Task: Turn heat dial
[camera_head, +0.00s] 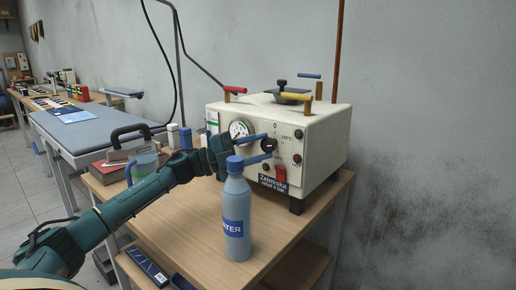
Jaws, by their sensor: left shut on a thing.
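The heat dial (269,144) is a dark round knob on the front of a cream steam box (318,130), beside a round gauge (239,130). My left gripper (267,145) reaches in from the left, behind the bottle top. Its two blue fingers are shut on the dial and partly cover it. The dial's exact pointer position is too small to read. My right gripper is not in view.
A blue water bottle (237,215) stands upright on the wooden table (197,217), close in front of my left wrist. A red switch (280,174) sits below the dial. An iron (140,158) and an ironing board (95,130) are at the left.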

